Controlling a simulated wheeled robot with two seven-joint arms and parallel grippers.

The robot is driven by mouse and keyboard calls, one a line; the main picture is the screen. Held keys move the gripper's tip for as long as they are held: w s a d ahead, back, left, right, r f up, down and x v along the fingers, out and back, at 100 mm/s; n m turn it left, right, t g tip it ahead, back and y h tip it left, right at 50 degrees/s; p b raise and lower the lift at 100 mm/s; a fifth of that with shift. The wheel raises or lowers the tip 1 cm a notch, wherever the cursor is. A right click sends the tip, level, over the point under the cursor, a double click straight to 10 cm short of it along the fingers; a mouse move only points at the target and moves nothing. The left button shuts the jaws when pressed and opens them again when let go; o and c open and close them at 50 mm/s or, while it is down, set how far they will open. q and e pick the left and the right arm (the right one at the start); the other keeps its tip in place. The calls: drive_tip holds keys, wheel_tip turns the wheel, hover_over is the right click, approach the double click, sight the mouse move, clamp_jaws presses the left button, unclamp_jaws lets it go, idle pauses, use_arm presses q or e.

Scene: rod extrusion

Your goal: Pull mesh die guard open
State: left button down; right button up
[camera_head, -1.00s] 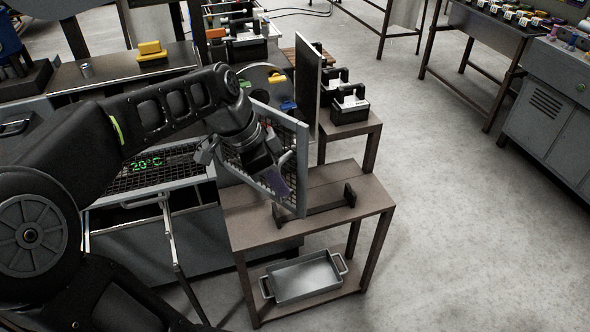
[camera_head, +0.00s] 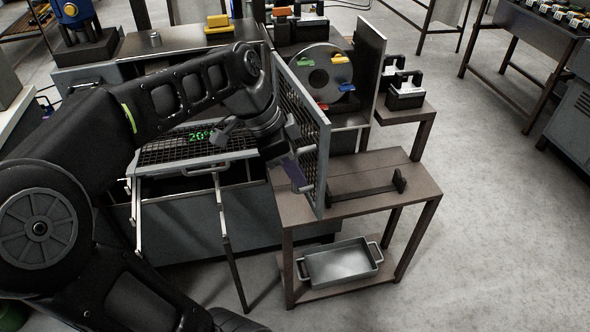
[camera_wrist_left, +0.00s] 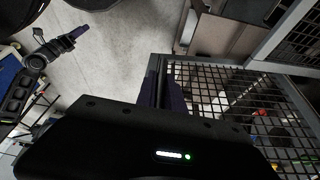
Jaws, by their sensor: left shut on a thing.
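The mesh die guard (camera_head: 322,135) is a grey-framed mesh panel standing open, swung out toward me over the brown table. Its mesh (camera_wrist_left: 225,85) fills the right of the left wrist view. The round die plate (camera_head: 318,68) with coloured clips shows behind it, largely uncovered. My left gripper (camera_head: 296,174) is shut on the guard at its near side; its purple fingers (camera_wrist_left: 160,88) also show in the wrist view. The exact gripped part is hidden. My right gripper (camera_wrist_left: 70,40) shows small at the wrist view's upper left, away from the guard; its opening is unclear.
The brown table (camera_head: 400,177) carries a dark bar bracket (camera_head: 365,190) just right of the guard. A metal tray (camera_head: 340,262) sits on its lower shelf. A dark upright panel (camera_head: 368,65) stands right of the die.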

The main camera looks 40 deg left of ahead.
use_arm(q)
drive_tip(key=c, duration=1.5)
unclamp_jaws()
drive_tip(key=shift+o, duration=0.2)
drive_tip(key=shift+r, duration=0.1)
